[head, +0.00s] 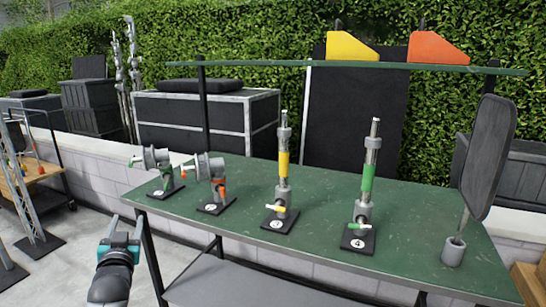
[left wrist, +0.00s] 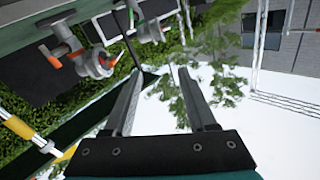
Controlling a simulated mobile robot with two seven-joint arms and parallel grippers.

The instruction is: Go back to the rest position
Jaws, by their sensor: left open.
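My left gripper (head: 127,228) is in the head view at the lower left, in front of the table's left end and apart from it. In the left wrist view its two fingers (left wrist: 160,75) stand apart with nothing between them. The green table (head: 330,218) bears two grip heads, one with green parts (head: 158,165) and one with orange parts (head: 210,175). It also bears a yellow-banded pin (head: 283,165) and a green-banded pin (head: 368,180), both upright on black bases. My right gripper is out of view.
A dark paddle (head: 487,155) stands in a grey cup (head: 453,251) at the table's right end. A narrow shelf above holds a yellow wedge (head: 350,47) and an orange wedge (head: 437,48). Black cases (head: 190,118) stand behind. The floor left of the table is partly clear.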

